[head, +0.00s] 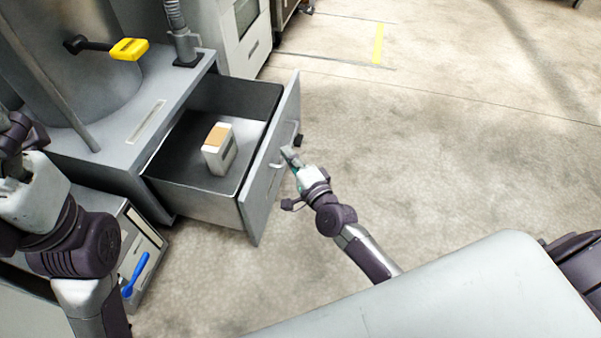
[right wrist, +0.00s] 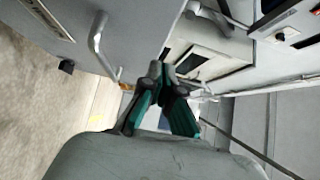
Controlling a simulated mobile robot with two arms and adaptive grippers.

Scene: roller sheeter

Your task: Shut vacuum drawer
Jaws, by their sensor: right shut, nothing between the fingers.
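The vacuum drawer (head: 272,170) is grey and stands pulled out of the grey machine cabinet (head: 105,150) in the head view. A white box with a tan top (head: 219,150) lies inside it. The drawer's front panel bears a bar handle, which also shows in the right wrist view (right wrist: 97,42). My right gripper (head: 290,154) is shut and empty, close to the outer face of the drawer front near the handle. Its fingers show together in the right wrist view (right wrist: 160,72). I cannot tell whether it touches the panel. My left arm shows at the left edge; its fingertips are not in view.
A yellow-handled lever (head: 128,49) sticks out from the cylinder above the cabinet. A lower compartment with a blue-handled item (head: 136,274) is at the lower left. The concrete floor (head: 430,130) right of the drawer is clear.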

